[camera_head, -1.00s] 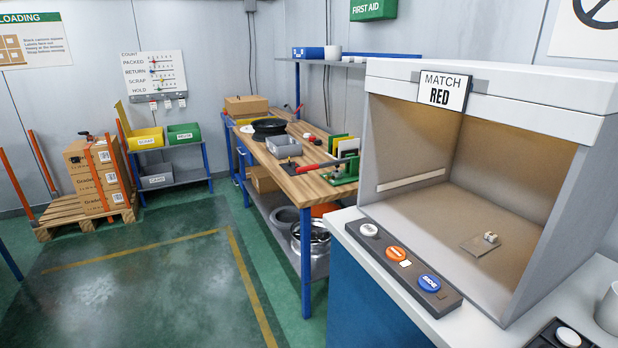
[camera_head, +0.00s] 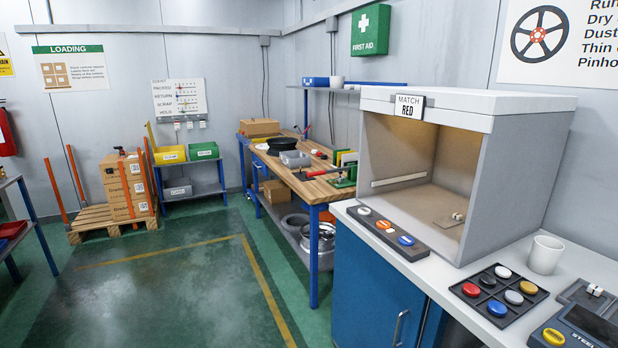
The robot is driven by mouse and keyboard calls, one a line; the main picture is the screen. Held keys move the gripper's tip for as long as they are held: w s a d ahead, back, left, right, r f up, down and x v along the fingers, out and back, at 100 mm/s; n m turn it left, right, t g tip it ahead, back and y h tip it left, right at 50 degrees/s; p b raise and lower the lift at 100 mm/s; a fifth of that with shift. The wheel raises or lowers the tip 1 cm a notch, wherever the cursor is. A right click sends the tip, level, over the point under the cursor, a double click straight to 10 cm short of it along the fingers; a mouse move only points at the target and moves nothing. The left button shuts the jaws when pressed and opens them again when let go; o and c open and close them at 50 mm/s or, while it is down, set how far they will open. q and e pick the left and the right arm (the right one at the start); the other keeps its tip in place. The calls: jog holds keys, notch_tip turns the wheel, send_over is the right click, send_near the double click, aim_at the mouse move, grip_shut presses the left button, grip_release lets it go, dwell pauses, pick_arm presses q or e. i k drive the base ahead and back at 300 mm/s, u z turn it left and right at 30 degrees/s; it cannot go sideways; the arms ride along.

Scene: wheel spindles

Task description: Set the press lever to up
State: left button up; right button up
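A long dark lever with a red grip (camera_head: 316,173) lies near level over the near end of the wooden workbench (camera_head: 318,191). Its right end meets a green fixture (camera_head: 343,183). A second, smaller red-tipped handle (camera_head: 307,129) shows at the bench's far end, too small to make out. I cannot tell for sure which of these is the press lever. Neither of my grippers is in view.
A light booth (camera_head: 520,130) stands on a blue cabinet (camera_head: 370,285) at right, beside a tray of coloured discs (camera_head: 510,313) and a white cup (camera_head: 545,254). A loaded pallet (camera_head: 95,222) stands at left. The green floor between is clear.

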aim_at(340, 169)
jog(key=u, duration=0.6)
jog(key=i, duration=0.95)
jog(key=u, duration=0.45)
jog(key=i, duration=0.9)
jog(key=z, duration=1)
jog(key=i, duration=0.75)
jog(key=z, duration=0.85)
